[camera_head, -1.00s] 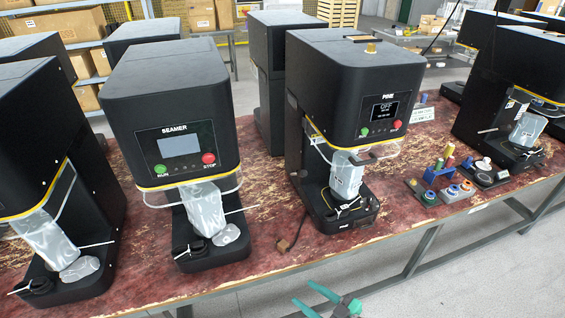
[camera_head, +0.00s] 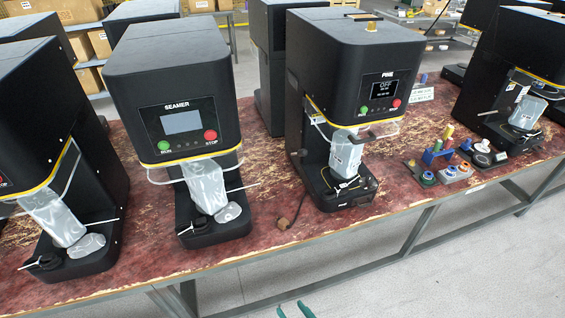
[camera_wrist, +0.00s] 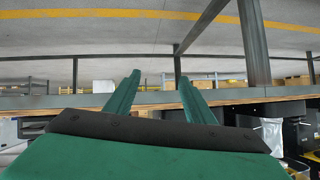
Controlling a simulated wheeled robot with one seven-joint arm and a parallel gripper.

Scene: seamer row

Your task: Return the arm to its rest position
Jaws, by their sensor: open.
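My gripper (camera_head: 295,311) shows only as green fingertips at the bottom edge of the head view, in front of the table and below its front edge. In the wrist view, its two green fingers (camera_wrist: 158,92) are apart with nothing between them. The wrist picture appears upside down, with floor at the top. The rest of my arm is out of the head view.
A worn red table (camera_head: 275,225) carries a black seamer (camera_head: 180,110), a second machine (camera_head: 350,90) reading OFF, and others. Small coloured parts (camera_head: 440,160) lie at right. Grey floor (camera_head: 420,280) in front is clear.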

